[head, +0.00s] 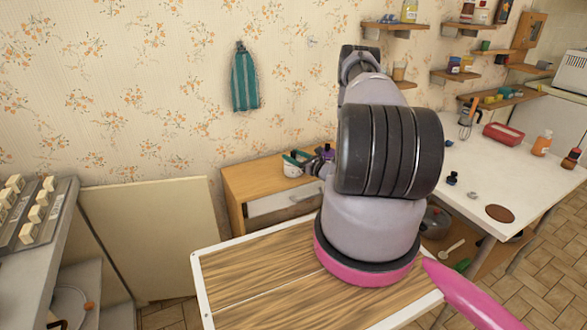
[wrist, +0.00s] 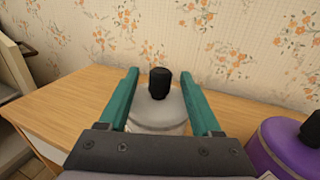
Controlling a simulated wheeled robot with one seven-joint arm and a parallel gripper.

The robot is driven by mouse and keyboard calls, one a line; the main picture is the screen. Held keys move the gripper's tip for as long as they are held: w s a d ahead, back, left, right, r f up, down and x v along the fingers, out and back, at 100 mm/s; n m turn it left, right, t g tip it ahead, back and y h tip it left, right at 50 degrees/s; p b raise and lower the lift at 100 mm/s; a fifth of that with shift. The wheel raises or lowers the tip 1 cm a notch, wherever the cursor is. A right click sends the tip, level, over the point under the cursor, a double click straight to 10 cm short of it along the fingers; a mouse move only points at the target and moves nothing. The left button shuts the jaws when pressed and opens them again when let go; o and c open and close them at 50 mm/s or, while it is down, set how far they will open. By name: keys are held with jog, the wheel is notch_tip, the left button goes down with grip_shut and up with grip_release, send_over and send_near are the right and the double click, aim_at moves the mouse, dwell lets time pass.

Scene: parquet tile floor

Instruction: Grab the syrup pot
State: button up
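A pale grey-white pot with a black knob on its lid (wrist: 158,108) stands on a wooden cabinet top (wrist: 62,108). My gripper (wrist: 160,73) has its two teal fingers apart, one on each side of this pot, with no clear contact. A purple pot with a dark knob (wrist: 287,152) stands to the right, outside the fingers. I cannot tell from any label which pot is the syrup pot. In the head view the white pot (head: 292,171) shows beneath my gripper (head: 296,158), partly hidden by it, and the purple pot (head: 326,152) is partly behind my arm.
The cabinet (head: 234,188) stands against the flowered wall. A wood-topped surface with a white edge (head: 250,275) lies in front. A white table (head: 480,165) with several small items is at right, below wall shelves (head: 490,100). A striped towel (head: 244,80) hangs on the wall.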

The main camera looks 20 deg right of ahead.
grip_shut()
dwell(1.3)
